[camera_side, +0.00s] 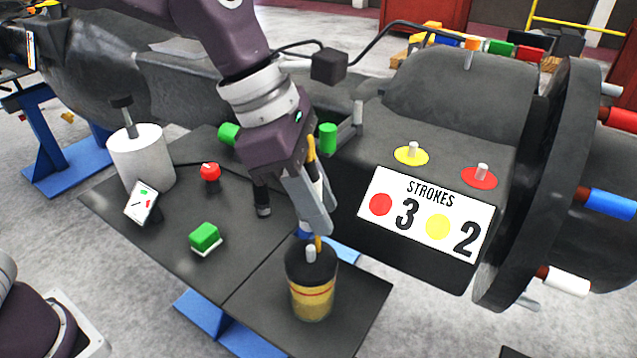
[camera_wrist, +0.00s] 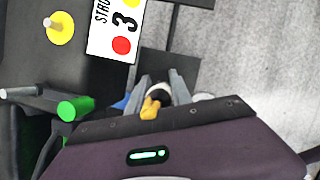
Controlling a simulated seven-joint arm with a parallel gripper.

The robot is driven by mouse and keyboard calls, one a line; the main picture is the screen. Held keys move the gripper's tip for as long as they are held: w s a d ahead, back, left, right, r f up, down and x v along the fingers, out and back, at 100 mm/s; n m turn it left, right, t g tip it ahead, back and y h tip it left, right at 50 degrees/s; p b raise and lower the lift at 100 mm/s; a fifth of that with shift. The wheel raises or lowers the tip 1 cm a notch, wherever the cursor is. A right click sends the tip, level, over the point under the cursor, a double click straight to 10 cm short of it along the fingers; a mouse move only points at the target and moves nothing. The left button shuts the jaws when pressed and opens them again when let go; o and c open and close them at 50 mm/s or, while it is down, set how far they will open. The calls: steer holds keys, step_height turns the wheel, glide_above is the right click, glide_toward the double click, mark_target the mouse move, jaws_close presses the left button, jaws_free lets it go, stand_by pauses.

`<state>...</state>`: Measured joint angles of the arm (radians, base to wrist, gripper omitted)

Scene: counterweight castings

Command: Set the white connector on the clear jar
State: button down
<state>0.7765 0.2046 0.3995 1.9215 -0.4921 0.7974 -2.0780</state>
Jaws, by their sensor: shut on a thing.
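My gripper (camera_side: 316,222) points down, shut on a slim yellow-handled tool (camera_side: 311,150) whose lower yellow end shows below the fingertips. In the wrist view, my gripper (camera_wrist: 160,82) has the yellow piece (camera_wrist: 151,106) between its fingers, with a black-and-white part just beyond. Below stands an upright jar (camera_side: 312,298) with a yellowish body, a red band, a dark top and a short grey peg. The tool's lower end is close to the peg; I cannot tell if they touch. No plainly clear jar shows. A white connector (camera_side: 565,282) sticks out of the black flange at right.
The dark bench holds a white cylinder (camera_side: 141,160), a red knob (camera_side: 210,171), a green block (camera_side: 205,236) and a small card (camera_side: 142,202). The big casting carries a strokes sign (camera_side: 425,213), and yellow (camera_side: 400,155) and red (camera_side: 472,179) discs with pegs.

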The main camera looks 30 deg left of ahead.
steer(key=shift+f, duration=1.5)
steer(key=shift+f, duration=1.7)
steer(key=c, duration=1.1)
jaws_free()
steer(key=v, duration=0.7)
